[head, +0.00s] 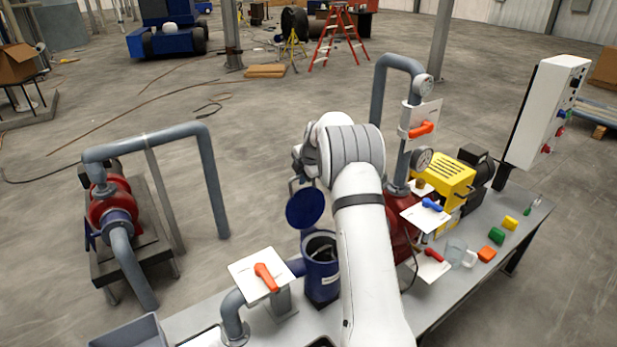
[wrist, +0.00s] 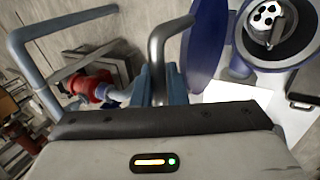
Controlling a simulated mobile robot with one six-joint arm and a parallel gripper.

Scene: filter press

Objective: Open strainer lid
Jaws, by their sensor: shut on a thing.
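The blue strainer (head: 320,277) stands on the bench, and its round mouth is uncovered. Its blue lid (head: 305,208) is raised, standing steeply tilted above and behind the mouth. In the wrist view the lid (wrist: 204,45) shows nearly edge-on beside the open strainer (wrist: 240,68). A perforated metal basket (wrist: 266,20) shows inside the strainer. My gripper (wrist: 158,88) is shut on the grey bent handle (wrist: 160,50) of the lid. In the head view the handle is small and the fingertips are partly hidden by my wrist.
A white plate with an orange valve handle (head: 266,277) stands left of the strainer. Grey piping with gauges (head: 421,159) rises close right of my arm. Blue and red valve handles, a glass mug (head: 460,254) and coloured blocks are farther right. A pump (head: 112,205) stands left.

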